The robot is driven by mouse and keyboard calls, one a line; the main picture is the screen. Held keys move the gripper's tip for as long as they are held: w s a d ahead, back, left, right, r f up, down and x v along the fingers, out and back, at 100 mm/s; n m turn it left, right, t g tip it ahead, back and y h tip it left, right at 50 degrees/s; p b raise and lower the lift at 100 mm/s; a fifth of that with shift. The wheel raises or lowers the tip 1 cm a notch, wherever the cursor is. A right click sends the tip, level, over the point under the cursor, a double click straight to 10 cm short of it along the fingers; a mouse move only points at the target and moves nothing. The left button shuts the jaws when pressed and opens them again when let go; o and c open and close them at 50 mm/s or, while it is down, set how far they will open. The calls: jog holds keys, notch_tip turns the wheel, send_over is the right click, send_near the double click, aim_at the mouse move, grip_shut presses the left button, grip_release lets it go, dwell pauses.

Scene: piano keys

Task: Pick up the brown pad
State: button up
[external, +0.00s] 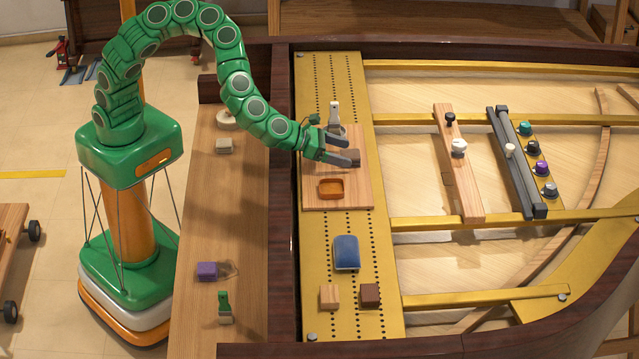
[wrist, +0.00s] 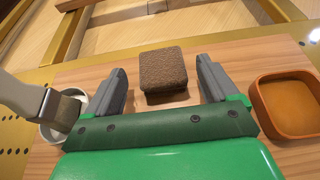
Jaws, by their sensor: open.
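The brown pad (wrist: 163,68) is a small rough-textured block on a wooden board (wrist: 225,50). In the wrist view it lies ahead of my gripper (wrist: 160,76), between the lines of the two grey fingers. There is a visible gap on each side. In the external view the pad (external: 354,155) is partly hidden by my gripper (external: 347,151), whose fingers are spread right at it. My gripper is open and holds nothing. I cannot tell exactly how far the fingertips reach along the pad.
An orange square dish (wrist: 288,104) stands to the right on the board. A white cup (wrist: 58,128) with a grey-handled brush (wrist: 30,98) is on the left. A blue cushion (external: 347,252) and two small blocks lie farther along the gold plate (external: 372,290).

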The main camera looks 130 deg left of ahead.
aim_at(348, 153)
jog(key=shift+x, duration=1.6)
jog(key=shift+w+r, duration=0.1)
jog(key=c, duration=1)
jog(key=shift+c, duration=0.2)
